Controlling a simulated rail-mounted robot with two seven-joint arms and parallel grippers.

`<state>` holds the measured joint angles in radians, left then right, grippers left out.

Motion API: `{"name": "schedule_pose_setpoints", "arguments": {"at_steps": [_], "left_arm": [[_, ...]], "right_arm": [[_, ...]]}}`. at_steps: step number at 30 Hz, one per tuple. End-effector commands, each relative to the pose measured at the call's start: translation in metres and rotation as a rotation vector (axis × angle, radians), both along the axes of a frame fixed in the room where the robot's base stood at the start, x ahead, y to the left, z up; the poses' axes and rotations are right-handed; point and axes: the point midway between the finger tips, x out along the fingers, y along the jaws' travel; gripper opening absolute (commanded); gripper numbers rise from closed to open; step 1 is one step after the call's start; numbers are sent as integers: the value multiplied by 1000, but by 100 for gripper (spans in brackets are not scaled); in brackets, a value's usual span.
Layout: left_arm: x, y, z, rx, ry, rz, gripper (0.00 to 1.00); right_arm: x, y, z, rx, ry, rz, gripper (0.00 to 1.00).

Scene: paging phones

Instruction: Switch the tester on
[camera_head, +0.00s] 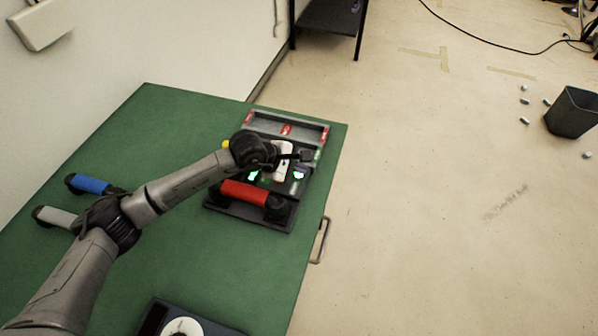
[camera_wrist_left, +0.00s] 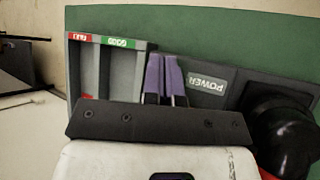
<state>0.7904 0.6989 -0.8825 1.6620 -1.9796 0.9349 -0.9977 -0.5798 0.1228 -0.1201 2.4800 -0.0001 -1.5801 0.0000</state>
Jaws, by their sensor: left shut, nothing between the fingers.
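The tester (camera_head: 222,205) is a dark unit with a grey tray (camera_head: 262,120) at its far side, near the right edge of the green table. Its POWER label (camera_wrist_left: 207,84) shows in the left wrist view; the switch itself I cannot make out. Two patches on the tester glow green (camera_head: 299,174). A red handset (camera_head: 245,193) with black ends lies across its near side. My left gripper (camera_head: 306,155) is over the tester's right part, shut and empty. In the left wrist view its fingers (camera_wrist_left: 164,75) are together between the tray and the label; contact is unclear. My right gripper is not in view.
A blue-gripped handset (camera_head: 92,185) and a grey one (camera_head: 58,218) lie at the table's left. A dark device with a white disc (camera_head: 182,328) is at the near edge. The tray carries FAIL and GOOD labels (camera_wrist_left: 117,43). The table's far left is clear.

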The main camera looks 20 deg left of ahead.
Motion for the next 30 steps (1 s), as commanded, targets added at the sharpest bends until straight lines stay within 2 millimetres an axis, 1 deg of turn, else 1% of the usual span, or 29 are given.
{"name": "schedule_pose_setpoints", "arguments": {"at_steps": [5,8,24,30], "left_arm": [[0,0,2,0,0,0,0],[0,0,7,0,-1,1,0],[0,0,56,-1,-1,-1,0],[0,0,60,0,0,0,0]], "right_arm": [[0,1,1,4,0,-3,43],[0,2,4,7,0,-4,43],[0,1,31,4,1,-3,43],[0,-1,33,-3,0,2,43]]}}
